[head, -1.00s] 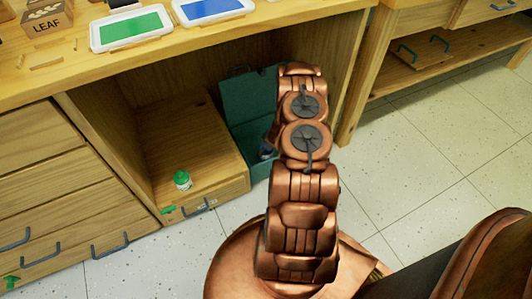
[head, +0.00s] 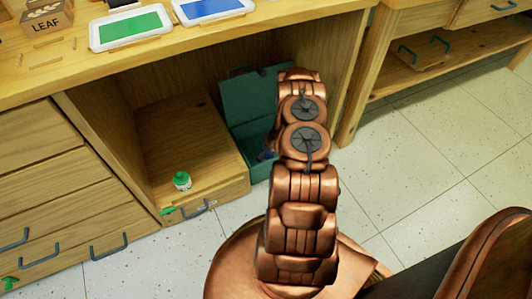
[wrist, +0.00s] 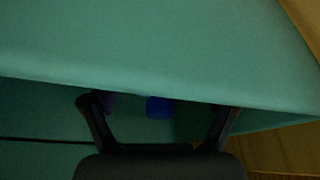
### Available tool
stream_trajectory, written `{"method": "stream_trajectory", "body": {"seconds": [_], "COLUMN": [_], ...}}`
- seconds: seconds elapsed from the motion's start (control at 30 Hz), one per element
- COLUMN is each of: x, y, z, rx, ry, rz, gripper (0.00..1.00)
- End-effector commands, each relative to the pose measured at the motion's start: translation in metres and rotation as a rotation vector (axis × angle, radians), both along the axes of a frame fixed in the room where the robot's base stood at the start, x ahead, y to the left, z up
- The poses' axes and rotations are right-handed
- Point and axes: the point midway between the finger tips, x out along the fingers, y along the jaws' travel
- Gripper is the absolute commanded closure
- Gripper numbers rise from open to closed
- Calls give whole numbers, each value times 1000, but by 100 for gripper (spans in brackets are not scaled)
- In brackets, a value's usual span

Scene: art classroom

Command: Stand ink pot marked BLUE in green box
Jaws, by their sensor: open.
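The green box (head: 256,95) stands on the floor in the desk's knee space, with its lid raised. It fills much of the wrist view (wrist: 150,50). No label is readable. My gripper (wrist: 158,118) is open with nothing between its fingertips. In the head view my arm hides it.
The desktop (head: 120,65) above holds a green pad (head: 130,28) and a blue pad (head: 213,8). The tiled floor at right is clear.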

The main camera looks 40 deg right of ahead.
Motion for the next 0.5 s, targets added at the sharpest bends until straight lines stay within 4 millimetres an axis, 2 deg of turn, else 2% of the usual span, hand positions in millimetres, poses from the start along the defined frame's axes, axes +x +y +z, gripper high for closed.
{"method": "stream_trajectory", "body": {"seconds": [0.2,0.5], "x": [0,-15], "y": [0,-2], "z": [3,42], "rx": [0,-2], "ry": [0,0], "rz": [0,-1], "gripper": [13,13]}}
